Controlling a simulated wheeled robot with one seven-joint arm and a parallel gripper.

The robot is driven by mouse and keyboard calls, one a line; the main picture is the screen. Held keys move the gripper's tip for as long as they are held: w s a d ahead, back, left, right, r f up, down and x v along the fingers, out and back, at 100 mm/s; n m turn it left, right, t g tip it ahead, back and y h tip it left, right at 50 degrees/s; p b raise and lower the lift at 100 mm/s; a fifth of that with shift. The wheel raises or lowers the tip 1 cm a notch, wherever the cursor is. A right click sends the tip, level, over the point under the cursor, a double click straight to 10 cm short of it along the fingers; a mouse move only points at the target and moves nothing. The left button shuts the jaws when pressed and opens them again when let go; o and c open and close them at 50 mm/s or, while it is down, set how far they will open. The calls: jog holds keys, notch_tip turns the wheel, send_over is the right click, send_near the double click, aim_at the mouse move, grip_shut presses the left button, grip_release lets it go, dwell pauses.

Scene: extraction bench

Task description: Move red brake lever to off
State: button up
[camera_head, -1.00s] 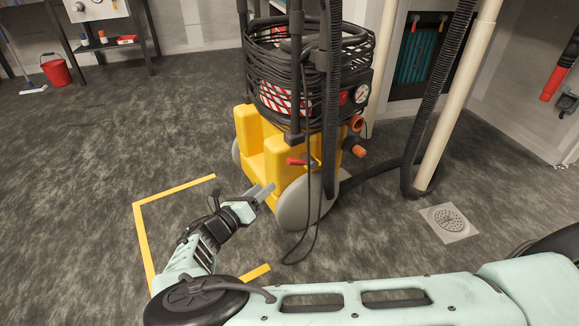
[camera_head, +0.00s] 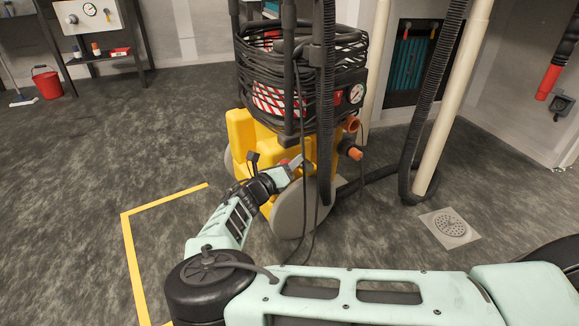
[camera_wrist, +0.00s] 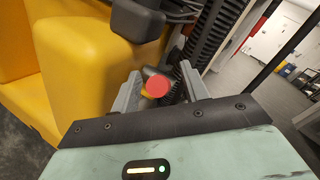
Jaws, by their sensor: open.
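The red brake lever (camera_wrist: 157,86) shows its round red end between the two open fingers of my gripper (camera_wrist: 160,88) in the wrist view. I cannot tell whether the fingers touch it. In the head view only a small red bit of the lever (camera_head: 284,161) shows beside my gripper (camera_head: 298,166); the rest is hidden. The lever is on the yellow machine base (camera_head: 240,135), above the grey wheel (camera_head: 290,208).
A black corrugated hose (camera_head: 327,110) and hanging cables run down close to my gripper. Orange-tipped fittings (camera_head: 355,154) stick out to the right. A floor drain (camera_head: 450,227) lies at right.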

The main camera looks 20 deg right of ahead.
grip_shut()
